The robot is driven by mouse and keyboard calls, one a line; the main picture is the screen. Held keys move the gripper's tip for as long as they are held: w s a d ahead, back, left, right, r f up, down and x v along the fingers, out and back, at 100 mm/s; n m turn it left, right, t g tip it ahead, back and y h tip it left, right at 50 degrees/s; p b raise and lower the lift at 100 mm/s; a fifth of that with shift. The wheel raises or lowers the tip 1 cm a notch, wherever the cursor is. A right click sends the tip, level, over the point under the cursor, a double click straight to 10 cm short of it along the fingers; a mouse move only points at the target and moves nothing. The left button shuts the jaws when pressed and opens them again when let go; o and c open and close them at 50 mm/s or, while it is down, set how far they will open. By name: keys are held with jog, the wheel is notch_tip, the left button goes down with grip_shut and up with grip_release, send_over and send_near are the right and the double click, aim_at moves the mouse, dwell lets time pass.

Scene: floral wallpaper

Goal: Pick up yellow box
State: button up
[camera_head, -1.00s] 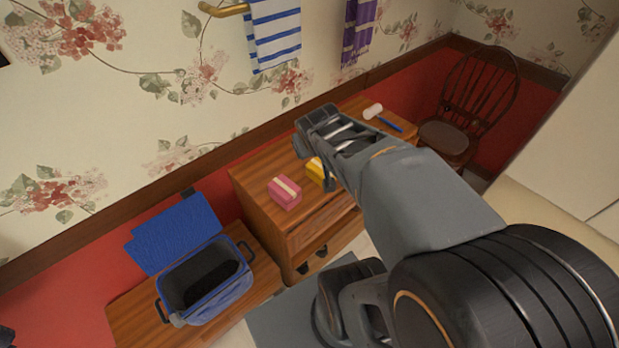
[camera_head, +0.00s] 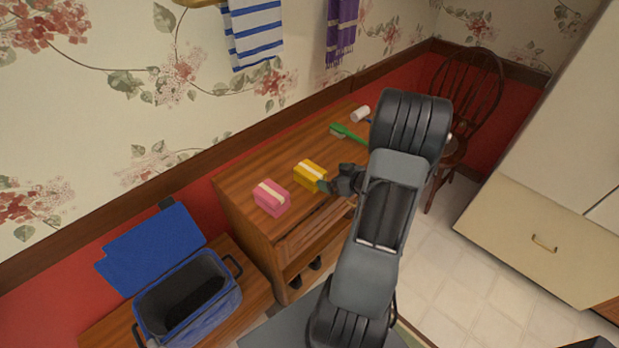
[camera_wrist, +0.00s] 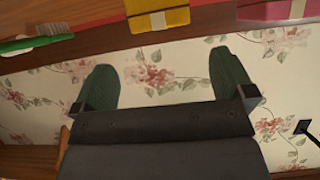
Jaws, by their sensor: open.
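The yellow box (camera_head: 310,175) with a pale band sits on top of the wooden dresser (camera_head: 250,185), between a pink box and a green brush. It also shows at the top of the wrist view (camera_wrist: 158,16), partly cut off by the frame edge. My gripper (camera_head: 326,187) is close to the right side of the yellow box in the head view. In the wrist view its two green fingers (camera_wrist: 165,78) are spread apart with nothing between them, and the box lies beyond their tips.
A pink box (camera_head: 271,197) sits left of the yellow one. A green brush (camera_head: 347,132) and a white-headed item (camera_head: 361,114) lie toward the dresser's far end. A blue bin (camera_head: 188,306) with its lid open stands lower left. A chair (camera_head: 467,95) stands behind my arm.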

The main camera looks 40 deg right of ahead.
aim_at(317, 174)
jog(key=x, duration=0.4)
jog(key=shift+w+a+f, duration=0.1)
jog(key=shift+w+f, duration=0.05)
jog(key=shift+w, duration=0.2)
jog(key=shift+f+x, duration=0.2)
jog(key=shift+x, duration=2.4)
jog(key=shift+s+a, duration=0.1)
jog(key=shift+a, duration=0.1)
jog(key=c, duration=1)
